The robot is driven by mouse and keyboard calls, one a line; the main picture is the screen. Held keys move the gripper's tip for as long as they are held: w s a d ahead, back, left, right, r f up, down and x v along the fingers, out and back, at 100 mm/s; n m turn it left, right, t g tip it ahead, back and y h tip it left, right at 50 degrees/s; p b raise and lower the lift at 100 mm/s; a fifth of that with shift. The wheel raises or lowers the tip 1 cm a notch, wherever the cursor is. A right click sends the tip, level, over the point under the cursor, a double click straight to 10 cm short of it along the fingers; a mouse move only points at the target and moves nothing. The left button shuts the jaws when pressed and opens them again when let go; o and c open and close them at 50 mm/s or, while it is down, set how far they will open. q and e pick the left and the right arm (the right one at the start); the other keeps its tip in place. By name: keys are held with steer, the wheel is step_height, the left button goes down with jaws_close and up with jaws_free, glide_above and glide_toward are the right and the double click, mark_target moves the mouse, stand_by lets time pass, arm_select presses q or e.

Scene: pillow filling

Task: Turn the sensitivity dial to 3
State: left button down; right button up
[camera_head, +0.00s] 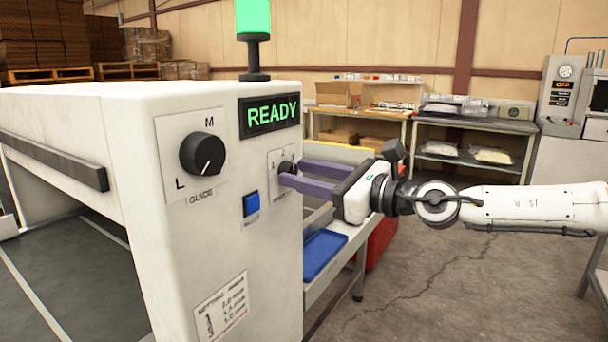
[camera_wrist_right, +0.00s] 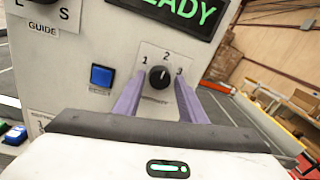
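The sensitivity dial (camera_wrist_right: 159,77) is a round black knob on a pale plate marked 1, 2 and 3 in the right wrist view. Its white pointer mark is up, near the 2. In the head view the dial (camera_head: 286,167) is partly hidden by my right gripper. My right gripper (camera_head: 291,171) has two purple fingers reaching to the panel from the right. It is open, with one finger on each side of the dial. In the right wrist view a gap seems to show between each finger and the knob. My left gripper is not in view.
The white machine also carries a GUIDE dial (camera_head: 203,155), a blue button (camera_head: 251,204) and a green READY display (camera_head: 269,115). A blue tray (camera_head: 322,255) lies below my right gripper. Worktables with boxes stand behind. The floor at the lower right is clear.

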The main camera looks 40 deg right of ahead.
steer(key=c, duration=0.7)
steer(key=m+p, duration=0.1)
steer(key=m, duration=0.2)
steer(key=shift+r+m, duration=0.15)
steer(key=shift+m, duration=0.25)
steer(key=m+p, duration=0.1)
steer(key=m, duration=0.1)
steer(key=shift+m, duration=0.4)
steer(key=m, duration=0.3)
steer(key=shift+d+m+g+p, duration=0.1)
steer(key=shift+m+g+p, duration=0.2)
steer(key=shift+m, duration=0.7)
